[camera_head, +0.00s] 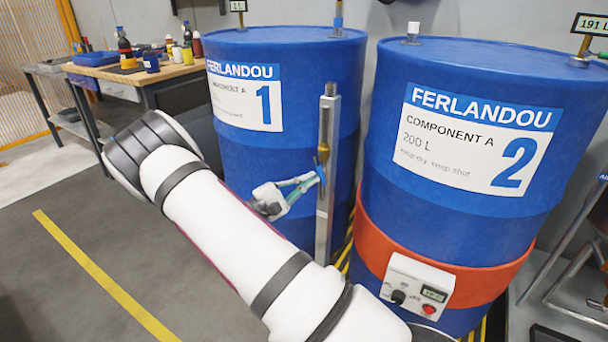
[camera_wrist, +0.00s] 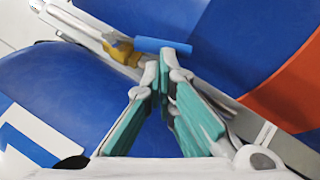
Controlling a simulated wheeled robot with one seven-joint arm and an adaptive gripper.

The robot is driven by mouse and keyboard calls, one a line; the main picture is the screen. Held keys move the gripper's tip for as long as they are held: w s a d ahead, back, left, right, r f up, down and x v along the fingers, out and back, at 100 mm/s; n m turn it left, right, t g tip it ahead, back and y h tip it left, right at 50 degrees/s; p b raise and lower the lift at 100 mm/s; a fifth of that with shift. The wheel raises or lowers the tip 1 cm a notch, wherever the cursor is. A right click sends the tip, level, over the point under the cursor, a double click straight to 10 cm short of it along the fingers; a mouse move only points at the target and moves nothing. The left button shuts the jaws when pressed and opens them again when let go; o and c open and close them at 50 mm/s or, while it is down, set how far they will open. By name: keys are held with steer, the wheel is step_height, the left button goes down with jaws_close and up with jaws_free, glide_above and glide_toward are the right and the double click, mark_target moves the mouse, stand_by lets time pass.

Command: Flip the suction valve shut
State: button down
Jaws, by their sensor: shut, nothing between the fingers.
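The suction valve has a brass body (camera_head: 323,153) on an upright square metal post (camera_head: 327,225) between the two blue drums. In the wrist view the brass body (camera_wrist: 122,50) is at upper centre-left, with a short blue lever (camera_wrist: 163,46) sticking out to its right, across the post. My gripper (camera_head: 316,181) is at the post, just below the brass body. In the wrist view my gripper (camera_wrist: 164,65) has its teal-padded fingers together at the tips, empty, just below the blue lever. I cannot tell whether the tips touch the lever. The lever is not clear in the head view.
Drum 1 (camera_head: 290,160) stands behind my gripper, and drum 2 (camera_head: 460,210) is close to the right of the post. Drum 2 has a red-orange band (camera_head: 375,240) and a control box (camera_head: 417,285). A workbench (camera_head: 130,72) stands back left. The floor at left is clear.

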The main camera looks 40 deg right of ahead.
steer(key=shift+s+d+n+t+h+p, duration=0.15)
steer(key=shift+s+n+t+h+p, duration=0.25)
steer(key=shift+n, duration=0.5)
steer(key=shift+s+d+n+t+h+p, duration=0.2)
steer(key=shift+s+n+h+p, duration=0.3)
steer(key=shift+n, duration=0.4)
steer(key=s+n+t+p, duration=0.1)
steer(key=n+t+p, duration=0.1)
steer(key=n+t, duration=0.1)
steer(key=s+r+n+t+p, duration=0.1)
steer(key=n+t+p, duration=0.2)
steer(key=n, duration=0.2)
steer(key=s+d+n+t+h+p, duration=0.1)
steer(key=n+t+p, duration=0.1)
steer(key=n, duration=0.3)
steer(key=shift+s+d+r+t, duration=0.1)
steer(key=shift+s+r+t, duration=0.05)
steer(key=shift+t, duration=0.45)
steer(key=a+f+b, duration=0.1)
steer(key=a+f, duration=0.8)
steer(key=shift+s+a, duration=0.2)
steer(key=shift+s, duration=0.2)
